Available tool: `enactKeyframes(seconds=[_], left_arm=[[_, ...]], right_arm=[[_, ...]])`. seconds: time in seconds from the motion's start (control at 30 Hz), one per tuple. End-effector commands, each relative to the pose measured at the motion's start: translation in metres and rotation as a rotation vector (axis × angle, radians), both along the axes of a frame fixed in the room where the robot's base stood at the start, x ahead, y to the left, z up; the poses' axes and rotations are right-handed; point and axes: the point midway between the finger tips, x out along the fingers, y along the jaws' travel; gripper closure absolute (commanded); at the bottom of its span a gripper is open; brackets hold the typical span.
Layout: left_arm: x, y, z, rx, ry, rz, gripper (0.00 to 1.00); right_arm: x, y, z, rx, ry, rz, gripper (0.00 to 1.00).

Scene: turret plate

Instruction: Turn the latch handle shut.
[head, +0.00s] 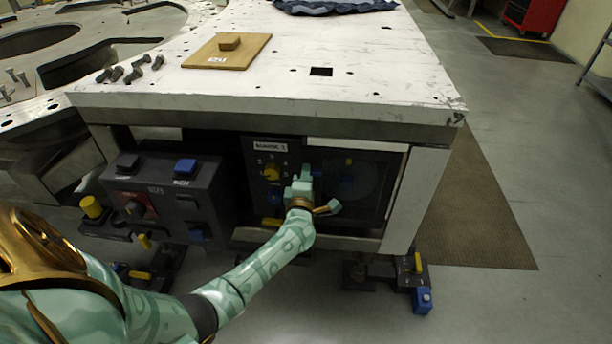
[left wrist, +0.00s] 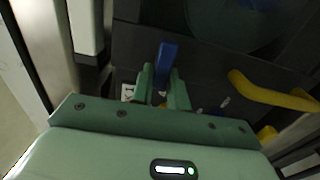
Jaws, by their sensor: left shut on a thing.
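A blue handle (left wrist: 166,62) stands upright between the fingers of my left gripper (left wrist: 163,88) in the left wrist view; I take it to be the latch handle. The gripper is shut on it. In the head view my left gripper (head: 306,174) is at the dark front panel (head: 257,163) under the white table, to the right of a yellow knob (head: 271,173). There the gripper mostly hides the handle, so its angle is hard to tell. My right gripper is in neither view.
A yellow bar handle (left wrist: 268,93) is close to the gripper's right in the left wrist view. A dark control box (head: 165,198) with blue and yellow parts stands left of the panel. The white table top (head: 370,60) overhangs above. The floor at right is open.

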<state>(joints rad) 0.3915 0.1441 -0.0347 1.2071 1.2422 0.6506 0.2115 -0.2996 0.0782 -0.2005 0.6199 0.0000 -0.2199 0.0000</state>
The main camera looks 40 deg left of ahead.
Motion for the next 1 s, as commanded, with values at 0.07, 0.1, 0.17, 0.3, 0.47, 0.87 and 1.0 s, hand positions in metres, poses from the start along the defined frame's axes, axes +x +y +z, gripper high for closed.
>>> enactKeyframes(seconds=[0.07,0.1,0.17,0.3,0.47,0.87,1.0], left_arm=[[-0.001,-0.001,-0.002,-0.004,0.002,0.0,1.0],[-0.001,-0.001,-0.002,-0.004,0.002,0.0,1.0],[-0.001,-0.001,-0.002,-0.004,0.002,0.0,0.73],[0.0,0.0,-0.001,-0.002,0.002,0.0,0.62],[0.0,0.0,-0.001,-0.002,0.001,0.0,0.62],[-0.06,-0.037,0.004,-0.004,0.0,-0.001,0.62],[-0.092,-0.057,0.003,-0.003,0.001,-0.001,0.62]], right_arm=[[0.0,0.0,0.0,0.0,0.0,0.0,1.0],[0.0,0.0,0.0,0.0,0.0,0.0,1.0],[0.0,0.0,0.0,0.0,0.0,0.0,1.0],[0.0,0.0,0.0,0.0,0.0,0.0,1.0],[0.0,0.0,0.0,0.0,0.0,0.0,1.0],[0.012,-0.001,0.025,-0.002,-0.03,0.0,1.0],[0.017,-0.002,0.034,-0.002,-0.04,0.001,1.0]])
